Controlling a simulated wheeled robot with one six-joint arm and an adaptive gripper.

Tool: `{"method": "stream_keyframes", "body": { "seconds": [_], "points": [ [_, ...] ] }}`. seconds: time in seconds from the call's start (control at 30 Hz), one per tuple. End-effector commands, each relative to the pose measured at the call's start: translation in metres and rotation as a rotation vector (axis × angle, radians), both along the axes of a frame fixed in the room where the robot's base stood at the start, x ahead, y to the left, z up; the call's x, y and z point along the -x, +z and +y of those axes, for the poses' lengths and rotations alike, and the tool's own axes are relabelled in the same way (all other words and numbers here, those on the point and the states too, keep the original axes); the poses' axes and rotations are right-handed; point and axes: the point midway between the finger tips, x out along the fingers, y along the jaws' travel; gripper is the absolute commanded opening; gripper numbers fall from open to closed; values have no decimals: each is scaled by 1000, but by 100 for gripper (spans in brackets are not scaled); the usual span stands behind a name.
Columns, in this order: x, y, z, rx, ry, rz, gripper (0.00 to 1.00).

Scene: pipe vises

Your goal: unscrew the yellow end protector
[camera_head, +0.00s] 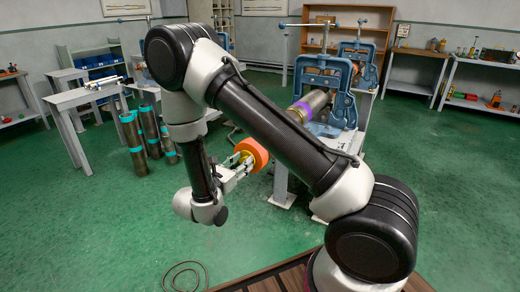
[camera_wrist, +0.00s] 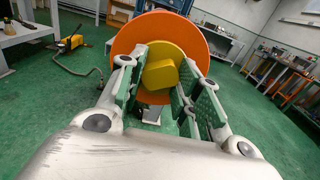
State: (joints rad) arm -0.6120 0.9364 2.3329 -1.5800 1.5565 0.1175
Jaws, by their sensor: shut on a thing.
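An end protector (camera_head: 254,151) with a thick orange body and a yellow middle is held in my gripper (camera_head: 236,168). In the wrist view the orange disc (camera_wrist: 128,42) faces me, with a yellow hub and square yellow knob (camera_wrist: 160,75) at its centre. My gripper (camera_wrist: 160,86) is shut on the yellow knob, one finger on each side. A pipe (camera_head: 317,100) with a purple band near its end lies in a blue vise (camera_head: 335,78). In the head view the protector appears apart from the pipe, at its lower left. The disc hides the pipe in the wrist view.
Several upright pipes with teal bands (camera_head: 148,132) stand on the floor at left, beside a grey table (camera_head: 75,98). Workbenches line the right wall (camera_head: 470,82). A hose (camera_head: 185,270) lies on the floor. Green floor is open around my arm.

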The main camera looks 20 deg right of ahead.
Motion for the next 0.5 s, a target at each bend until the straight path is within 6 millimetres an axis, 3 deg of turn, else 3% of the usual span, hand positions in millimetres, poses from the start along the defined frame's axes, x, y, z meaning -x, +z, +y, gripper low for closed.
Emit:
{"method": "stream_keyframes", "body": {
  "seconds": [0.3, 0.5],
  "points": [
    [0, 0, 0, 335, 0, 460, 9],
    [0, 0, 0, 427, 0, 588, 9]
  ]
}}
